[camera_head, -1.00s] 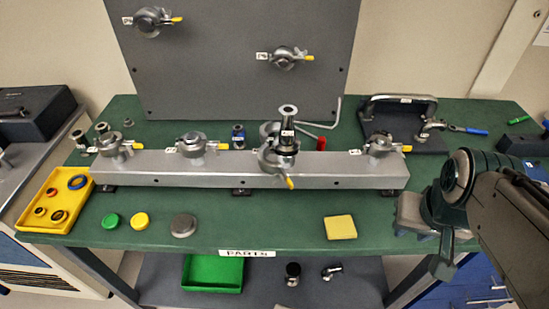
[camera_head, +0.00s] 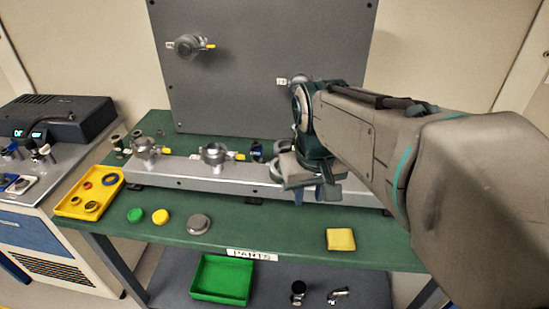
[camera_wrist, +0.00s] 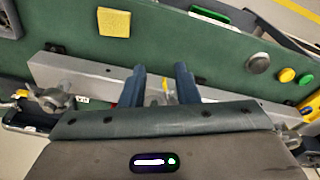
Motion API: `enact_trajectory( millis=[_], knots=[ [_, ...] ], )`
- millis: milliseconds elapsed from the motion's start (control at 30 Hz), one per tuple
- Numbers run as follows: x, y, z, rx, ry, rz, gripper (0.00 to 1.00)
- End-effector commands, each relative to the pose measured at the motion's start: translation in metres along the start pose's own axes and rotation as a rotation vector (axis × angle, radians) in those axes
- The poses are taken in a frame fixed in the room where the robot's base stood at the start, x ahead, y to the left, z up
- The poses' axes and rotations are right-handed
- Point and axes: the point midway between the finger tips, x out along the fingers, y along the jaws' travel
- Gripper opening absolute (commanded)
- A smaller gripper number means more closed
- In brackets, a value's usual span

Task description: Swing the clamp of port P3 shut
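The silver rail (camera_head: 235,184) on the green bench carries several clamped ports, two of them plain to see at its left. In the head view my arm and gripper (camera_head: 312,194) cover the third port from the left, which I take to be P3; its label is not readable. In the wrist view my gripper (camera_wrist: 160,82) points down over the rail (camera_wrist: 95,75) with its two blue fingers apart. The port body is hidden behind my gripper.
Another port (camera_wrist: 50,98) stands at the left in the wrist view. A yellow sponge (camera_head: 341,239), a grey disc (camera_head: 198,224), and green (camera_head: 135,215) and yellow (camera_head: 160,216) caps lie in front of the rail. A grey panel (camera_head: 255,60) rises behind.

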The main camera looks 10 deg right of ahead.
Motion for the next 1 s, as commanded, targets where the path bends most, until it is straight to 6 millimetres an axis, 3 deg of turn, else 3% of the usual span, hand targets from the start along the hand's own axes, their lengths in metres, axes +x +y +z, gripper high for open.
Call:
enact_trajectory(
  millis=[33,200,300,467,667,1000],
  knots=[
    [-0.014,0.001,-0.02,-0.009,-0.028,0.0,0.28],
    [-0.041,0.001,-0.067,-0.053,-0.105,-0.019,0.28],
    [-0.05,0.002,-0.085,-0.071,-0.133,-0.033,0.28],
    [-0.054,0.002,-0.096,-0.085,-0.155,-0.046,0.28],
    [-0.031,0.002,-0.093,-0.085,-0.159,-0.047,0.28],
    [0.04,-0.001,-0.081,-0.085,-0.16,-0.046,0.28]
  ],
)
